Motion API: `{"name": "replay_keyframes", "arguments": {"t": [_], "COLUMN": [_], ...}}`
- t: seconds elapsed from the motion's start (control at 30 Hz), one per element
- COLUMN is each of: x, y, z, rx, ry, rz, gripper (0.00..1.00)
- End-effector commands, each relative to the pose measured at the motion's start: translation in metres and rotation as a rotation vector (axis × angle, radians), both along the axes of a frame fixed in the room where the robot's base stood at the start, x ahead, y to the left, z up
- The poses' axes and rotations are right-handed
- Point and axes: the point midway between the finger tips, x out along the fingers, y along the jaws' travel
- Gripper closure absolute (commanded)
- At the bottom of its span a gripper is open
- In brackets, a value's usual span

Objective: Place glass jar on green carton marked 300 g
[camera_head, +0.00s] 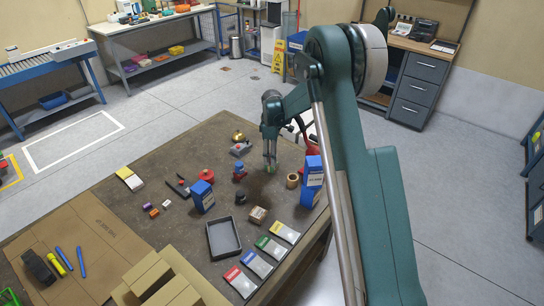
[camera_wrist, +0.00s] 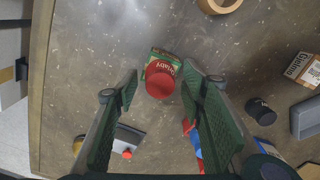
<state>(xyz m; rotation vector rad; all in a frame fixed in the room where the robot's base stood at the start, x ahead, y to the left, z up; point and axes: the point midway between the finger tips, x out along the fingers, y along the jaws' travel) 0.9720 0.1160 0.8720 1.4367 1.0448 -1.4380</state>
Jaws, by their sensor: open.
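A round red lid (camera_wrist: 160,84), seen from above, appears to be the top of the glass jar; its glass body is hidden beneath. A green carton (camera_wrist: 163,53) with partly covered lettering shows just behind the lid, which overlaps it in the wrist view. The 300 g mark is not readable. I cannot tell for certain whether the jar rests on the carton or is above it. My gripper (camera_wrist: 160,75) is open, with one finger on each side of the lid and visible gaps. In the head view my gripper (camera_head: 270,160) points down over the table's far part.
A tan ring (camera_head: 292,181) and tall blue box (camera_head: 312,182) stand to the right. Another blue box (camera_head: 202,196), a dark tray (camera_head: 223,238) and several flat cards (camera_head: 254,263) lie nearer. A blue-and-red item (camera_head: 239,172) is close left of my gripper.

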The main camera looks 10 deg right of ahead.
Motion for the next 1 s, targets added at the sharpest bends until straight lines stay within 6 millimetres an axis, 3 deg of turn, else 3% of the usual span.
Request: {"name": "replay_keyframes", "arguments": {"t": [0.27,0.7,1.0], "x": [0.000,0.000,0.000], "y": [0.000,0.000,0.000], "z": [0.018,0.086,0.117], "rx": [0.000,0.000,0.000], "ry": [0.000,0.000,0.000], "rz": [0.000,0.000,0.000], "gripper": [0.60,0.60,0.60]}}
